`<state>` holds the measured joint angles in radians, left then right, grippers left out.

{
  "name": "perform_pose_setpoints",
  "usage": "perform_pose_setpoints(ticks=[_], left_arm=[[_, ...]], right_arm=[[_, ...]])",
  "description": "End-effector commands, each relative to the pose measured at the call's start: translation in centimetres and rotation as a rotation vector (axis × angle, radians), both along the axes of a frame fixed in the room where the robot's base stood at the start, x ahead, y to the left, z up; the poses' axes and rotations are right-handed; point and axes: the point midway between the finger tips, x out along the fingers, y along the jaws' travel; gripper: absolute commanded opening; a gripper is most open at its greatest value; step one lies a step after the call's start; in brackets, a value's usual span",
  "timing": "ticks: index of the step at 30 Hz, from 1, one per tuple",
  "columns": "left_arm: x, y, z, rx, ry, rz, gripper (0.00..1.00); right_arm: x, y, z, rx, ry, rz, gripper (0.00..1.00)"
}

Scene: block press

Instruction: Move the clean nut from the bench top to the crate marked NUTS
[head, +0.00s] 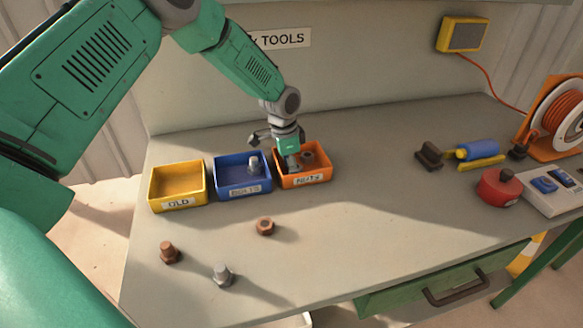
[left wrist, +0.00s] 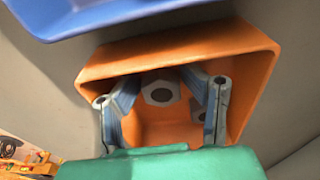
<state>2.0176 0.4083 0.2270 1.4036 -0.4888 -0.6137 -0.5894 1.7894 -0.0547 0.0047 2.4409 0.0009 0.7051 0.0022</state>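The orange crate marked NUTS (head: 305,181) stands at the right end of a row of three crates. My left gripper (head: 291,163) reaches down into it. In the left wrist view its two fingers (left wrist: 161,85) are inside the orange crate (left wrist: 255,60), one on each side of a grey clean nut (left wrist: 160,92). The fingertips appear to meet the nut's sides, low in the crate. My right gripper is not in view.
The blue BOLTS crate (head: 242,189) holds a grey bolt (head: 254,165). The yellow OLD crate (head: 178,203) looks empty. A rusty nut (head: 265,226), a rusty bolt (head: 169,252) and a grey bolt (head: 222,275) stand in front. Tools and a cable reel (head: 558,115) are at right.

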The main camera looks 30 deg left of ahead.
Motion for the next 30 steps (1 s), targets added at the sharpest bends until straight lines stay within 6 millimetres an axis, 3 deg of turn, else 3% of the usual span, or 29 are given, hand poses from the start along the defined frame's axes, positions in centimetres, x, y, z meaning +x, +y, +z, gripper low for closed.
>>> perform_pose_setpoints(ticks=[9,15,21,30], left_arm=[[-0.3,0.5,7.3,0.003,-0.014,-0.001,0.4],[-0.5,1.0,10.7,0.002,-0.013,0.0,0.4],[-0.7,1.2,12.2,0.001,-0.013,0.0,0.4],[-0.7,1.1,12.3,0.001,-0.013,0.0,0.4]], right_arm=[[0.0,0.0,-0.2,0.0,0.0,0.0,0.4],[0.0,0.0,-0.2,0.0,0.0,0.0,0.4],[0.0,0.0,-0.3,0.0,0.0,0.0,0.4],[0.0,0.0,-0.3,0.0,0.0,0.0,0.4]])
